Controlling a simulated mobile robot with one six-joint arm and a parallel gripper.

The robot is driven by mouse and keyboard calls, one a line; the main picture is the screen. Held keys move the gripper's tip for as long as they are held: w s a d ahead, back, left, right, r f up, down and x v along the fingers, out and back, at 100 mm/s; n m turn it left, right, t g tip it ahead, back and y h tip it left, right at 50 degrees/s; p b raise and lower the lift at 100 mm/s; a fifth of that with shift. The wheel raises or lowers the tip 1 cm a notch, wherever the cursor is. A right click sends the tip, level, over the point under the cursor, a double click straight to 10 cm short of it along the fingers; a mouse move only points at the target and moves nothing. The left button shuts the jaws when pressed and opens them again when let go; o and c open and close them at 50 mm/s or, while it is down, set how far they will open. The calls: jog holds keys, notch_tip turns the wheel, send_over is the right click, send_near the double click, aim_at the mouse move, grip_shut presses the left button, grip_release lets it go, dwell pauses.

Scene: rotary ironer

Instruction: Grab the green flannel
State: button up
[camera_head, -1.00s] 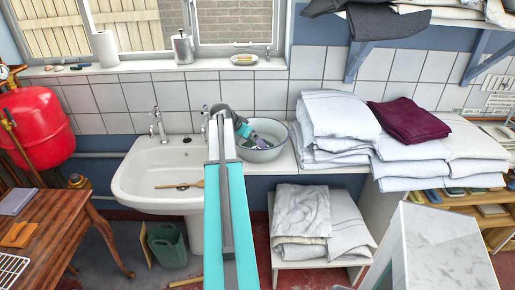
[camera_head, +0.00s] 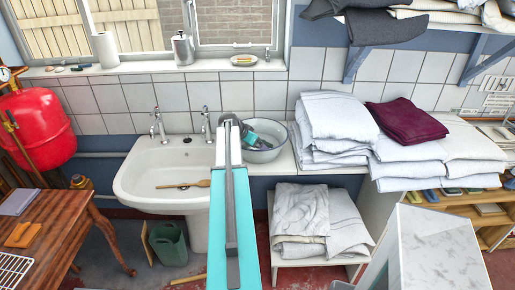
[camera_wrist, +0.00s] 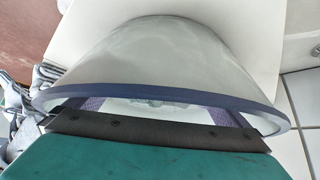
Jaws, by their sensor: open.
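A grey-white enamel bowl (camera_head: 264,155) with a dark blue rim stands on the white ledge right of the sink. In the wrist view the bowl (camera_wrist: 170,55) fills the middle. A small pale green patch (camera_wrist: 150,102) shows inside it, between my fingers; it may be the green flannel, but most of it is hidden. My gripper (camera_wrist: 158,108) is open, its purple fingers apart and reaching over the rim into the bowl. In the head view my gripper (camera_head: 262,140) is at the bowl, partly hidden by my arm. I cannot tell whether it touches the patch.
A white sink (camera_head: 150,185) with a wooden spoon (camera_head: 185,184) is left of the bowl. Stacked white linens (camera_head: 335,125) stand close on its right, with a maroon cloth (camera_head: 405,120) beyond. The tiled wall is behind. A marble-topped block (camera_head: 435,240) is at front right.

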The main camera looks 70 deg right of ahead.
dwell(0.4)
jog(key=c, duration=0.9)
jog(key=shift+r, duration=0.1)
jog(key=shift+r+b, duration=1.55)
jog(key=shift+r, duration=3.35)
jog(key=shift+r, duration=0.1)
jog(key=shift+s+r+p, duration=0.15)
jog(key=shift+r+p, duration=0.95)
jog(key=shift+p, duration=0.15)
